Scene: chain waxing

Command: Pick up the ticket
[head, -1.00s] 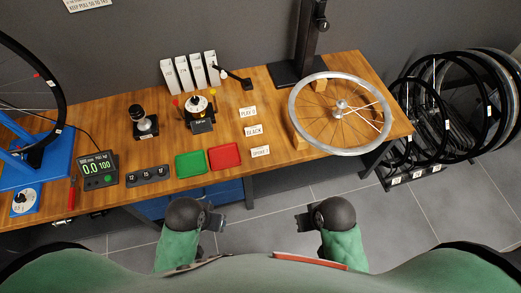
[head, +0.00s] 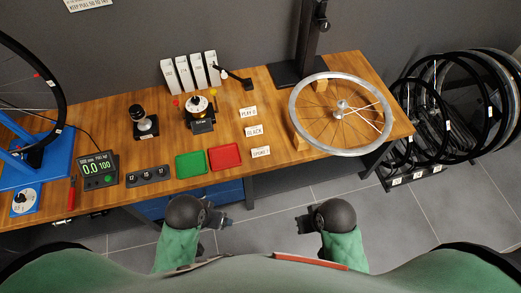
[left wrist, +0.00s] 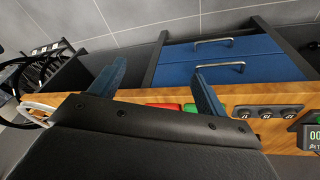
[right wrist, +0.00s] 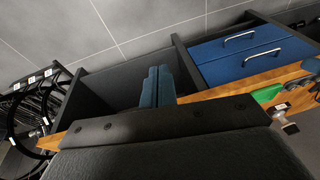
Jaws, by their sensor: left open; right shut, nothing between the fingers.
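Three small white cards with printing lie on the wooden bench in the head view: an upper one (head: 248,113), a middle one reading BLACK (head: 254,131) and a lower one (head: 261,152). I cannot tell which of them is the ticket. My left gripper (head: 227,219) is in front of the bench's near edge, below the cards, open and empty; its spread fingers show in the left wrist view (left wrist: 158,90). My right gripper (head: 303,225) is also in front of the bench, farther right; its fingers are together and empty in the right wrist view (right wrist: 158,86).
A green tray (head: 190,162) and a red tray (head: 225,157) lie left of the cards. A spoked wheel (head: 294,121) rests on wooden blocks to the right. A dial device (head: 201,124) and a green-lit display (head: 97,167) stand further left. Blue drawers (left wrist: 220,52) sit under the bench.

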